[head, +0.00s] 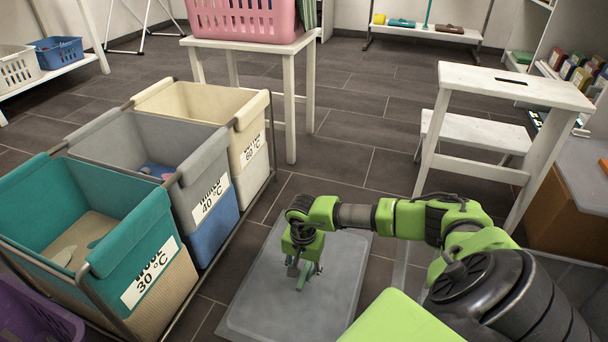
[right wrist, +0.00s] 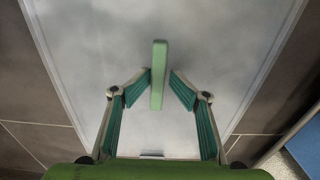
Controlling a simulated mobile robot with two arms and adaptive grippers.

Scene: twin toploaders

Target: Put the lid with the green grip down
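The lid is a flat grey panel (head: 265,300) with rounded corners, seen over the floor in the middle foreground; it fills most of the right wrist view (right wrist: 95,35). Its green grip (right wrist: 158,75) is a narrow upright bar, and it also shows in the head view (head: 303,277). My right gripper (head: 305,268) points down at the grip. In the right wrist view its two fingers (right wrist: 160,74) stand on either side of the bar, with a small gap on the right; contact on the left is unclear. My left gripper is out of view.
Teal (head: 115,262), grey (head: 190,140) and cream (head: 200,98) laundry bins stand in a frame to the left. A white step stool (head: 515,85) stands at the back right. A white table (head: 290,45) carries a pink basket (head: 245,20). Floor behind the lid is clear.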

